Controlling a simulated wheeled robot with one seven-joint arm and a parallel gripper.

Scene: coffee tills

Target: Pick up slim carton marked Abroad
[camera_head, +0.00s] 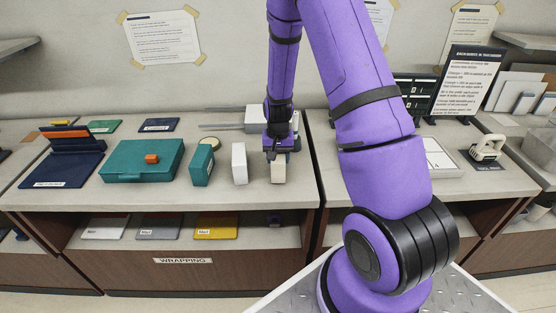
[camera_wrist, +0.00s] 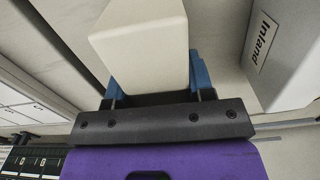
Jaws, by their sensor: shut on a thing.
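A cream-white slim carton (camera_head: 278,172) is between the fingers of my gripper (camera_head: 277,154), at the right end of the wrapping counter. In the wrist view the same carton (camera_wrist: 140,45) sits between the blue fingers of my gripper (camera_wrist: 155,82), which are shut on it. No marking shows on its visible faces, so I cannot read its name. I cannot tell whether it touches the counter. A second white carton (camera_head: 239,163) stands upright just to the left. In the wrist view this carton (camera_wrist: 286,55) carries the label "Inland".
A green box with yellow (camera_head: 203,163) and a teal case (camera_head: 142,160) stand further left on the counter (camera_head: 258,195). A grey device (camera_head: 257,117) is behind my gripper. A lower shelf holds flat packs (camera_head: 216,228). Some counter in front of the cartons is clear.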

